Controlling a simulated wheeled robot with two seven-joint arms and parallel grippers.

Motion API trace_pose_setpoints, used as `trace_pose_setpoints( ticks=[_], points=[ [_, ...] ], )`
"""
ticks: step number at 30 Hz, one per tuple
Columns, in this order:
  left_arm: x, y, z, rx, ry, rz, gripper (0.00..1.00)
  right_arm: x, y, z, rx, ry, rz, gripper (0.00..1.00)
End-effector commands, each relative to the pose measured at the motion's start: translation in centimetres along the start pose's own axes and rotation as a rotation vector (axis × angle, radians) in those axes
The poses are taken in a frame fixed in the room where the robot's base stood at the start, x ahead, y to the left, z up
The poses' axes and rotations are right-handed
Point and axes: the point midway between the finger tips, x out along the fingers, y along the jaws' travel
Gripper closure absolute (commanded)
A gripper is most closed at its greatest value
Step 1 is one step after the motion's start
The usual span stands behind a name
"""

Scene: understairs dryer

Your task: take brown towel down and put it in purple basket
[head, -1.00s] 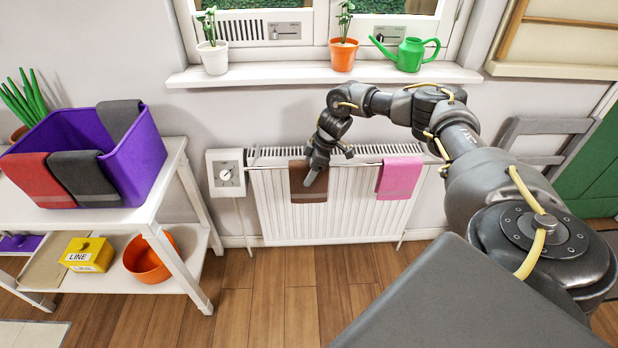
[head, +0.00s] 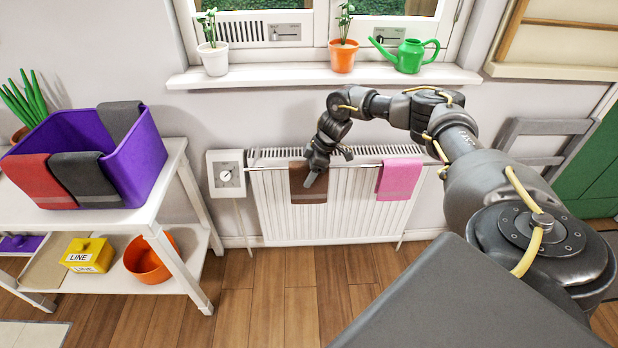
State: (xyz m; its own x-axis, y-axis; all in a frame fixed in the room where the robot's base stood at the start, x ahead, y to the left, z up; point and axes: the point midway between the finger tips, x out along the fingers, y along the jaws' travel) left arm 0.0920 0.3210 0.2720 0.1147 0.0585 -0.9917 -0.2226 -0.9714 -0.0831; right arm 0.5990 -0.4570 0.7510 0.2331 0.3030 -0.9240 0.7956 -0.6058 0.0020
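The brown towel (head: 309,191) hangs over the front rail of the white radiator, at its left part. The purple basket (head: 143,165) stands on the top of the white shelf unit at the left, with a red towel (head: 40,182) and dark grey towels (head: 84,178) draped over its rim. My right gripper (head: 309,179) is at the upper part of the brown towel, pointing down and overlapping it in the picture. Its fingertips are small and dark, so I cannot tell whether it is shut on the cloth. My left gripper is not in view.
A pink towel (head: 399,179) hangs on the radiator (head: 350,210) to the right. A thermostat box (head: 226,175) is at the radiator's left end. Pots and a green watering can (head: 408,54) stand on the sill above. An orange bowl (head: 150,259) and yellow box (head: 88,255) are on the lower shelf.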

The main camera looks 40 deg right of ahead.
Motion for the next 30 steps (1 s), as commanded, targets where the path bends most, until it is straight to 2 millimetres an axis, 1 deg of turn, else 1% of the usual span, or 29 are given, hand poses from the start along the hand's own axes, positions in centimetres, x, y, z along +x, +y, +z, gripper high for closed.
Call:
trace_pose_setpoints(
  ticks=[1, 12, 13, 14, 20, 25, 26, 30],
  points=[
    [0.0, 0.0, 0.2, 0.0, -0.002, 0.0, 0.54, 0.0, 0.0, 0.0, 0.0, 0.0, 0.0, 0.44],
    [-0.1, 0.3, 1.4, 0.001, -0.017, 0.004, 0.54, 0.0, 0.0, 0.0, 0.0, 0.0, 0.0, 0.93],
    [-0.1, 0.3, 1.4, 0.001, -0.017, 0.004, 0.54, 0.0, 0.0, 0.0, 0.0, 0.001, 0.0, 0.93],
    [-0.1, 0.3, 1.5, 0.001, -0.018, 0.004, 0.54, 0.0, 0.0, 0.0, 0.0, 0.001, 0.0, 0.98],
    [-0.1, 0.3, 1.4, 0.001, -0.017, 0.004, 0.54, -0.1, 0.0, 0.0, 0.0, 0.001, 0.0, 0.98],
    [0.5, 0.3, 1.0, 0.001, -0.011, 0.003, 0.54, -0.4, 0.1, -0.2, -0.001, 0.002, 0.002, 0.98],
    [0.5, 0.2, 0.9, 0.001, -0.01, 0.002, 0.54, -0.6, 0.1, -0.3, -0.001, 0.002, 0.001, 0.98],
    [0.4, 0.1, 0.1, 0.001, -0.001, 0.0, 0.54, -2.6, 0.1, -1.2, -0.002, 0.004, 0.002, 0.98]
  ],
)
